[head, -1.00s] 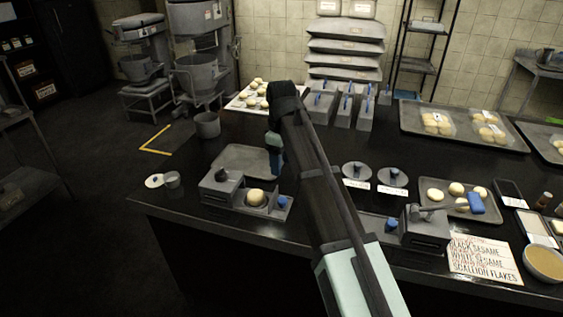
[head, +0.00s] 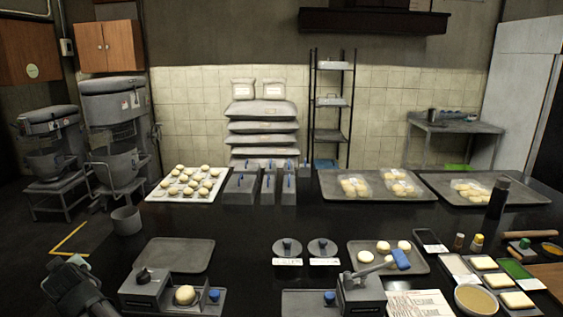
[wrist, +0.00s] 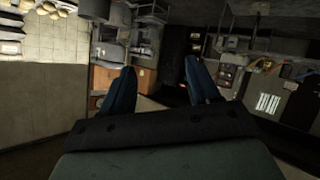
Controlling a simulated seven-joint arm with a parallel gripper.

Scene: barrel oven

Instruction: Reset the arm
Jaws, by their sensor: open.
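My gripper's two blue fingers (wrist: 158,88) are spread apart and empty in the wrist view, with the room far beyond them. In the head view, part of my arm shows as a dark shape at the lower left, beside the front left of the black counter (head: 235,238). The fingertips do not show clearly there. Nothing is held or touched by the fingers in the wrist view.
A grey device with a dough ball (head: 185,294) stands near the counter's front left, close to my arm. An empty tray (head: 175,255) lies behind it. A device with a blue-handled lever (head: 362,292) stands at front centre.

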